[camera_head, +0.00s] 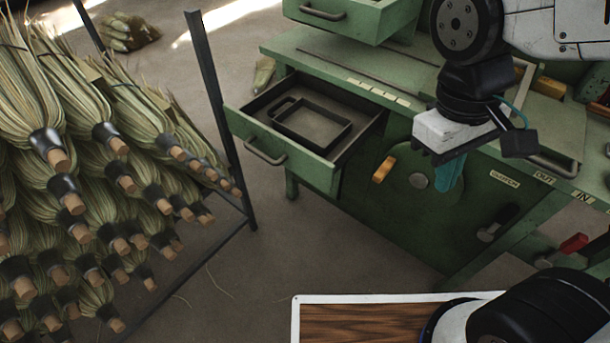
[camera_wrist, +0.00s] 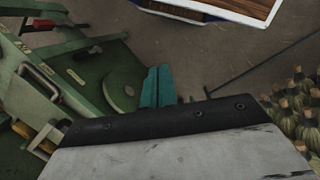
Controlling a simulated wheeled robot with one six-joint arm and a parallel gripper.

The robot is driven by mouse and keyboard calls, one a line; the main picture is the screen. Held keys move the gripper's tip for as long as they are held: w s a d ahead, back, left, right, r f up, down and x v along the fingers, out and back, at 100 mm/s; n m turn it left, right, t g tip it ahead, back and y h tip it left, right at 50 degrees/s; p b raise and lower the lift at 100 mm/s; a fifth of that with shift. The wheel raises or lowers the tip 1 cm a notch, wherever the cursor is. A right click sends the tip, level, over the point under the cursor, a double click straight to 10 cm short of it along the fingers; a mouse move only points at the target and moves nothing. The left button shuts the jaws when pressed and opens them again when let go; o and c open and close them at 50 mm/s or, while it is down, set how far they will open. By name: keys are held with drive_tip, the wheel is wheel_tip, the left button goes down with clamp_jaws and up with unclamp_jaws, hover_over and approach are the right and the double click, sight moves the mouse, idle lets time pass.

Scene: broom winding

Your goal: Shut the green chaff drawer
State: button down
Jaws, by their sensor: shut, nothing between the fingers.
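The green chaff drawer (camera_head: 283,158) stands pulled out from the left end of the green bench in the head view. Its front faces down-left and carries a dark bar handle (camera_head: 264,152). A dark rectangular frame with a loop handle (camera_head: 312,124) lies inside it. My gripper (camera_head: 449,178) hangs in front of the bench, to the right of the drawer and apart from it. Its teal fingers are together, point down and hold nothing. They also show together in the wrist view (camera_wrist: 157,87). I cannot make out the open drawer in the wrist view.
A rack of several brooms (camera_head: 110,190) stands left of the drawer, with a dark post (camera_head: 222,110) close by. Another green drawer (camera_head: 345,15) sits above the bench top. An orange handle (camera_head: 383,169) juts from the bench front. Floor is clear below the drawer; a wood-topped board (camera_head: 360,322) lies nearer.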

drive_tip(key=w+a+f+n+t+h, duration=0.2)
drive_tip(key=a+f+n+t+h, duration=0.2)
drive_tip(key=a+f+n, duration=0.65)
drive_tip(key=w+a+f+n+t+h, duration=0.3)
drive_tip(key=a+f+n+t, duration=0.2)
drive_tip(key=a+f+n, duration=0.55)
drive_tip(key=n+t+y, duration=0.1)
drive_tip(key=n+t, duration=0.1)
approach(315, 176)
drive_tip(key=x, duration=0.5)
drive_tip(key=shift+d+f, duration=0.2)
drive_tip(key=shift+f, duration=0.15)
drive_tip(key=shift+w+d, duration=0.25)
drive_tip(key=shift+w, duration=0.1)
